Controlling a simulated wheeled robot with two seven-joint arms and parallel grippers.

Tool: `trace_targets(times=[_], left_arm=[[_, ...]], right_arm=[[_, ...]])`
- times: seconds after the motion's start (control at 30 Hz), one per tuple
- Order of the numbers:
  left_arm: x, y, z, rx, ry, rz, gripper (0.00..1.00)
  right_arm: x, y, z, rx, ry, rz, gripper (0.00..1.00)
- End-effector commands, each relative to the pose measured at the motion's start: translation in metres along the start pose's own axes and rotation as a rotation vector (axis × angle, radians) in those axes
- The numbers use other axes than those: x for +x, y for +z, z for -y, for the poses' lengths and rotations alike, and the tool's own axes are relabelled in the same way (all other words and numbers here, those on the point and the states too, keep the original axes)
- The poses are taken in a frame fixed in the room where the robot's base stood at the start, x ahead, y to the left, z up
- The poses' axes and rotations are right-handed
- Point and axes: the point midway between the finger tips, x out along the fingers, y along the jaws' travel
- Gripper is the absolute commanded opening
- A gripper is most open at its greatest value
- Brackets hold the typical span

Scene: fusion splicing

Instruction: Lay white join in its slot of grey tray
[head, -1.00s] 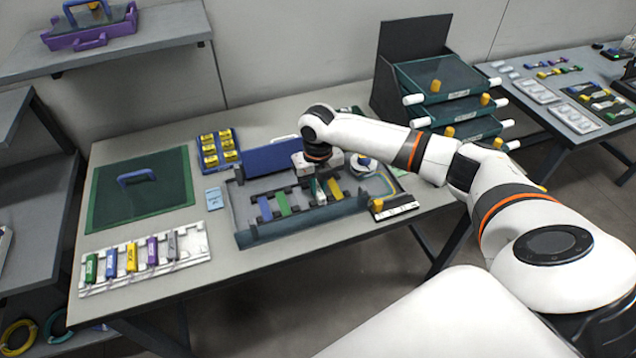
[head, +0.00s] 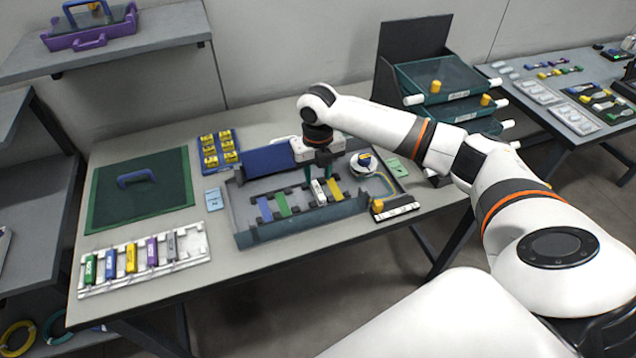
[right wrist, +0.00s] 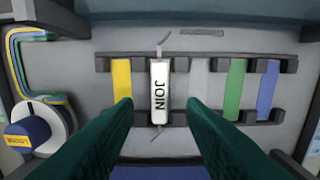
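The white join (head: 318,192) lies in the grey tray (head: 243,206), between the yellow strip and an empty grey slot strip. In the right wrist view the join (right wrist: 160,92) reads JOIN, with its ends at the dark holders and a short grey tail at each end. It looks slightly off to one side of the holders' spacing, but I cannot tell how deep it sits. My right gripper (head: 319,175) is above the join. Its two green fingers (right wrist: 162,108) are spread apart with nothing between them. My left gripper is not in view.
Yellow (right wrist: 121,80), green (right wrist: 235,88) and blue (right wrist: 268,88) strips lie in the tray.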

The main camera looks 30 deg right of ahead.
Motion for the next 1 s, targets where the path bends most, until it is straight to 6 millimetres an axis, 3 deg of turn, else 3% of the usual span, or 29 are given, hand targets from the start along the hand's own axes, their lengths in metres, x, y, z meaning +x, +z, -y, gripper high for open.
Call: trace_targets(times=[0.2, 0.4, 1.0], left_arm=[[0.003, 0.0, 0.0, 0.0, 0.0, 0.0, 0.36], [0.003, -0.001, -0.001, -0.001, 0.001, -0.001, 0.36], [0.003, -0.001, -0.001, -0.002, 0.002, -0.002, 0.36]], right_arm=[[-0.047, -0.001, 0.0, 0.0, -0.002, -0.003, 0.37], [-0.07, 0.0, 0.0, 0.001, -0.001, 0.0, 0.37], [-0.075, 0.0, 0.0, 0.001, 0.0, 0.001, 0.37]])
